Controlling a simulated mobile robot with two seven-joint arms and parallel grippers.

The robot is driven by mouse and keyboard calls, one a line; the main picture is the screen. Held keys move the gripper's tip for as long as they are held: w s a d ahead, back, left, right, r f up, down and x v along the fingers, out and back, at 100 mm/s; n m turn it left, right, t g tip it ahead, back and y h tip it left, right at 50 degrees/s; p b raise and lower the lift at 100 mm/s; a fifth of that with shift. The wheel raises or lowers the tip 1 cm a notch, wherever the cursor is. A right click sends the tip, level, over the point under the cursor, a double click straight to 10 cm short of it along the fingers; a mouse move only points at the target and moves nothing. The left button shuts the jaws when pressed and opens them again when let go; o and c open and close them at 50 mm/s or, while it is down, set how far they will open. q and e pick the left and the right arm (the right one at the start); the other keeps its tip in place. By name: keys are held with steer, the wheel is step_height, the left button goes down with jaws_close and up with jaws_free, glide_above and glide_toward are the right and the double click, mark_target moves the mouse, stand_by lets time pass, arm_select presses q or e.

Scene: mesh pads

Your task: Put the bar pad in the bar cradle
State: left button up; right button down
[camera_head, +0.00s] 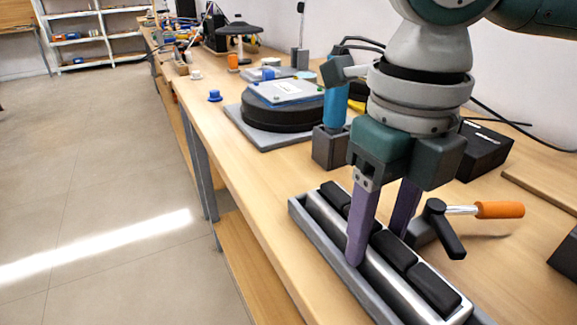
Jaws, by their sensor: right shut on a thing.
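The bar pad (400,282) is a long silver bar with several black blocks along its top. It lies lengthwise over the grey bar cradle (322,247), a long tray on the bench, and runs roughly parallel to it. The cradle's near wall shows along the bar's left side. I cannot tell whether the bar rests on the cradle floor or is held slightly above it. My right gripper (381,238), with purple fingers, points down and is shut on the bar pad near its middle, one finger on each side. The far fingertip is hidden behind the bar. My left gripper is not in view.
A clamp lever with an orange handle (499,210) stands close right of the cradle. A grey block holder with a blue tool (336,107) and a round black turntable (270,115) are behind. A black box (484,150) is at right. Bench left of the cradle is clear.

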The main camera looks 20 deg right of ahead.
steer(key=c, duration=0.5)
jaws_free()
steer(key=shift+f, duration=0.1)
steer(key=o, duration=0.3)
step_height(320, 180, up, 12)
steer(key=p, duration=0.2)
steer(key=shift+r+p, duration=0.2)
steer(key=shift+p, duration=0.2)
